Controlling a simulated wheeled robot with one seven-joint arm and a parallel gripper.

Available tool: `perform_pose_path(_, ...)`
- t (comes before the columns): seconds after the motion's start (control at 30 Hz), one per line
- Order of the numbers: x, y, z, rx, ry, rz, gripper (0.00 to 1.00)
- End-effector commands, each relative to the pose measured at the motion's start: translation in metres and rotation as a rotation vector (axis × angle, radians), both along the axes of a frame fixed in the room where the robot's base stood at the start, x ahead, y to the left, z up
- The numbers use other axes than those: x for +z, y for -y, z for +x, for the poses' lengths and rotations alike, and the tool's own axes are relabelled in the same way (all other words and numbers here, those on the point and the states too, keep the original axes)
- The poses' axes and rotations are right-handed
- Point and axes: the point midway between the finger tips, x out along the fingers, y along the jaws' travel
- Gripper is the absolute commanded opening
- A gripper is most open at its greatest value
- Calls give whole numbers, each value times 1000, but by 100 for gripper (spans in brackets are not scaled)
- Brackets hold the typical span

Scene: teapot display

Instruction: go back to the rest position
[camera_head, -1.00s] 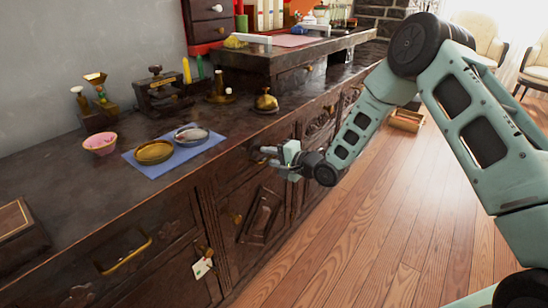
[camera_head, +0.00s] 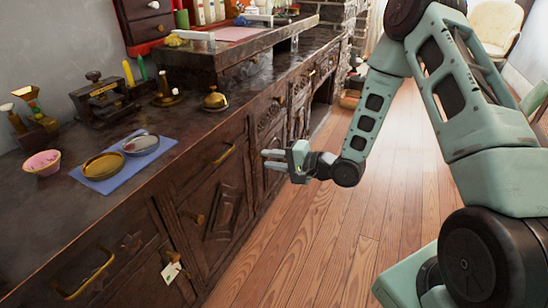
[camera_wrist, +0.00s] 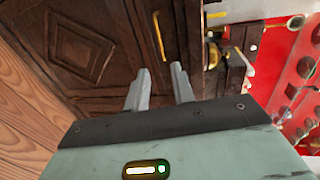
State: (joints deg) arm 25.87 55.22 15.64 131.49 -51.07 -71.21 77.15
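My gripper (camera_head: 268,159) is in front of the dark carved cabinet (camera_head: 225,208), out over the wooden floor side in the head view. Its two fingers point left toward the cabinet front and look apart from it. In the wrist view my gripper (camera_wrist: 158,74) shows two grey fingers with a clear gap and nothing between them. A cabinet door panel and a brass handle (camera_wrist: 159,36) show beyond the fingers there.
On the counter are a pink bowl (camera_head: 43,163), a blue mat (camera_head: 112,182) with two small dishes, a brass bell (camera_head: 215,100) and a dark press-like device (camera_head: 104,101). A raised shelf (camera_head: 197,57) stands behind. The wooden floor (camera_head: 330,240) is clear in view.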

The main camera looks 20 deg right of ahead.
Motion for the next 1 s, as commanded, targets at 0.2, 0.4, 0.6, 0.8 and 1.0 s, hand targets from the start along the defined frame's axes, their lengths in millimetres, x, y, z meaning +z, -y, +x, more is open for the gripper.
perform_pose_path(0.2, 1, 3, -4, 1, 0, 0, 25)
perform_pose_path(0.4, 1, 3, -4, 0, 0, 0, 25)
perform_pose_path(0.6, 1, 1, -3, 4, 1, -9, 25)
perform_pose_path(0.8, 11, -33, -4, 98, -9, -292, 25)
perform_pose_path(1.0, 34, -81, -41, 315, -40, -788, 25)
